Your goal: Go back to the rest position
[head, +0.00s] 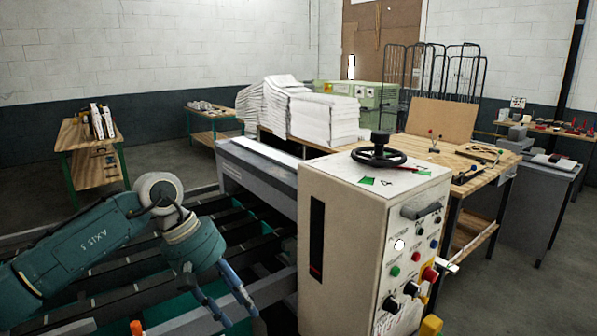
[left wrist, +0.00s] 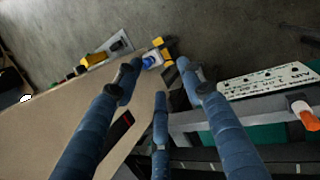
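My left gripper (head: 232,312) hangs from the teal arm at the lower left of the head view, fingers pointing down. It is beside the left side of the cream machine cabinet (head: 340,225) and over the dark rails. In the left wrist view my left gripper (left wrist: 158,80) shows its blue fingers spread apart with nothing held between them. The cabinet's panel with a blue button (left wrist: 151,61) lies beyond the fingertips. My right gripper is in neither view.
Dark rails (head: 100,275) lie under my left arm. The cabinet carries a black handwheel (head: 379,152) and buttons. White paper stacks (head: 325,118) stand behind it. A wooden workbench (head: 455,165) is at right; a small bench (head: 85,165) stands back left. Grey floor is clear between the benches.

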